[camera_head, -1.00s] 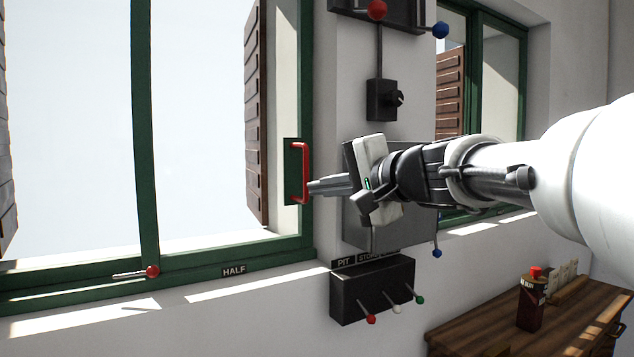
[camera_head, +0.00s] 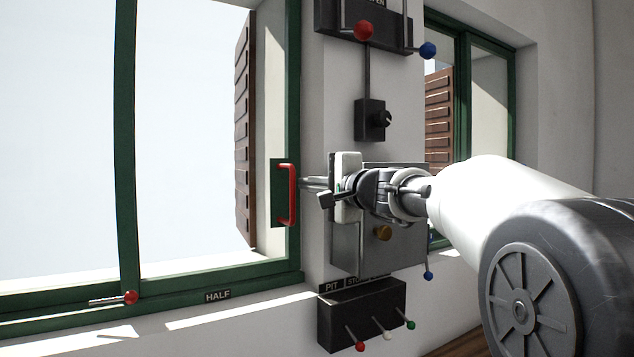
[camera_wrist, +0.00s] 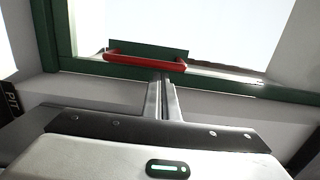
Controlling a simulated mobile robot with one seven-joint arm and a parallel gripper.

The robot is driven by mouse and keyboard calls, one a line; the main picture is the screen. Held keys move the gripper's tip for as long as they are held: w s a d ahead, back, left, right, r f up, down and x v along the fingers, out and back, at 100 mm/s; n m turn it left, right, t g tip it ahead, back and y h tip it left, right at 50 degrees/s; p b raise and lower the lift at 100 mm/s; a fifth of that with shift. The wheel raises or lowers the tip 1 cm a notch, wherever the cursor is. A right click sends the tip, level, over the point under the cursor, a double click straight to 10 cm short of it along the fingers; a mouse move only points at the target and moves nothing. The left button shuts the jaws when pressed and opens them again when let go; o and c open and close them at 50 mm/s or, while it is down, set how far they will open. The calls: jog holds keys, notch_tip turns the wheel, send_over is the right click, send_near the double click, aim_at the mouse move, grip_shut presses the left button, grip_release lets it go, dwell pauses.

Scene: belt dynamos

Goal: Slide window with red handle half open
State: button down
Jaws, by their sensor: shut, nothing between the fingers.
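The window (camera_head: 125,150) has a green frame, and its red handle (camera_head: 292,195) sits upright on a green plate at the right side of the frame. In the wrist view the red handle (camera_wrist: 145,60) lies across the picture, just beyond my fingertips. My gripper (camera_head: 303,183) is shut and empty, its fingertips at the right side of the handle. A HALF label (camera_head: 218,296) is on the lower frame, right of a red-knobbed pin (camera_head: 130,297).
A dark box with red, white and green levers (camera_head: 362,310) is on the wall below my gripper. A grey box (camera_head: 350,250) is behind my gripper. A switch box (camera_head: 371,120) and a red-knobbed lever (camera_head: 364,30) are above. A second window (camera_head: 490,90) is at the right.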

jog(key=shift+w+a, duration=0.1)
jog(key=shift+a, duration=0.05)
jog(key=s+a+b, duration=0.4)
jog(key=s+a, duration=0.4)
jog(key=a, duration=0.5)
jog(key=shift+s+a, duration=0.25)
jog(key=shift+a, duration=0.15)
jog(key=shift+d+b, duration=0.1)
jog(key=shift+b, duration=0.2)
